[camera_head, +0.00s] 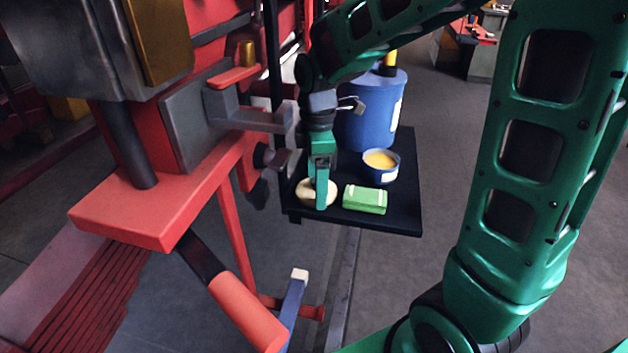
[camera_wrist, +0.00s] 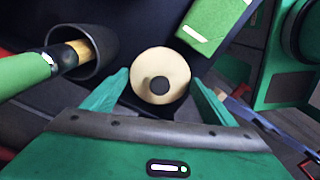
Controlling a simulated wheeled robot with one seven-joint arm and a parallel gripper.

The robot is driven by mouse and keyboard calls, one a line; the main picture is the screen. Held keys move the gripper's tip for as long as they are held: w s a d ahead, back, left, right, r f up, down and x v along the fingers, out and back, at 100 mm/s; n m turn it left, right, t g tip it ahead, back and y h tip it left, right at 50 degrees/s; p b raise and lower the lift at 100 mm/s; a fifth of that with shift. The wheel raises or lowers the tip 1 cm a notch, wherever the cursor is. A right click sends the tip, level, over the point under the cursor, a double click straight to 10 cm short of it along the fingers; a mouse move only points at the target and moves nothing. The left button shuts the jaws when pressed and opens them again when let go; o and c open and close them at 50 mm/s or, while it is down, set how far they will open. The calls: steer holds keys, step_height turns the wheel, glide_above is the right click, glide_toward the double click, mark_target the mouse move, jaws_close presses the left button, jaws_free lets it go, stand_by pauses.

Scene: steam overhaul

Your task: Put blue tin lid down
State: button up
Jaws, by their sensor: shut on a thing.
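A round cream lid-like disc (camera_head: 308,192) is at the front left of the black tray, under my gripper (camera_head: 321,200). The blue tin (camera_head: 381,168) stands open behind and to the right, with yellow contents showing.
The black tray (camera_head: 407,213) also holds a green block (camera_head: 366,199), right beside the disc, and a large blue container (camera_head: 370,120) at the back. Red machinery (camera_head: 150,205) stands close on the left. A dark cup-like part (camera_wrist: 98,35) shows in the wrist view.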

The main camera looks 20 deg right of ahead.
steer(key=o, duration=1)
steer(key=shift+f, duration=0.1)
steer(key=shift+o, duration=0.2)
step_height(320, 180, up, 12)
steer(key=s+d+f+m, duration=0.4)
steer(key=s+d+m, duration=0.4)
steer(key=s+m, duration=0.2)
steer(key=s+d+f+m, duration=0.4)
steer(key=s+d+m, duration=0.5)
steer(key=s+m, duration=0.2)
steer(key=shift+s+f+m, duration=0.15)
steer(key=shift+s+m, duration=0.15)
steer(key=shift+s, duration=0.9)
steer(key=shift+d, duration=0.1)
